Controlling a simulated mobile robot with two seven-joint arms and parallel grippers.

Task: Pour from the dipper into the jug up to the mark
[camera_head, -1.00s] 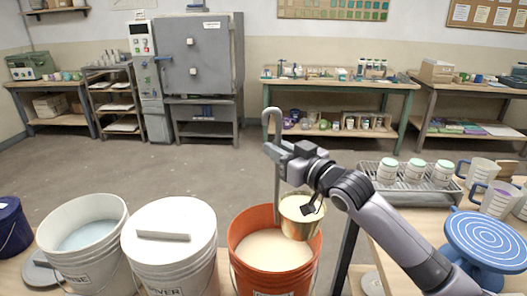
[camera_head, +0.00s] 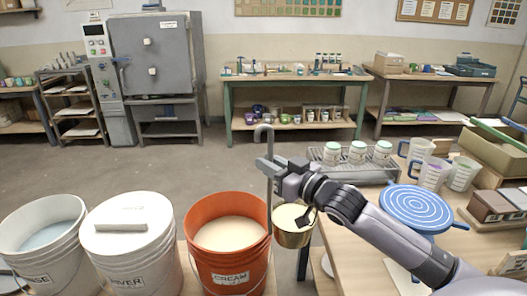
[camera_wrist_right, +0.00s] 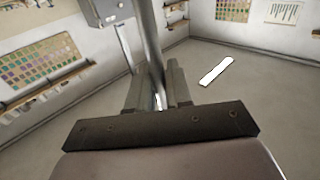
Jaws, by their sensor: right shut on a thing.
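My right gripper (camera_head: 268,168) is shut on the long grey handle of the dipper; in the wrist view its fingers (camera_wrist_right: 158,88) close around the handle (camera_wrist_right: 149,45). The dipper's brass cup (camera_head: 292,238) hangs roughly upright with pale cream liquid in it. The cup is just right of the orange CREAM bucket (camera_head: 229,275), by the near table's left edge. Jugs with a blue handle (camera_head: 418,152) and a purple handle (camera_head: 432,176), and another jug (camera_head: 462,174), stand at the right. Their marks are too small to read. My left gripper is out of view.
A blue banding wheel (camera_head: 417,207) stands on the near table, between my right arm and the jugs. Several green-lidded jars (camera_head: 357,153) sit on a wire rack (camera_head: 350,174). A white lidded bucket (camera_head: 128,240) and an open bucket (camera_head: 45,250) stand left.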

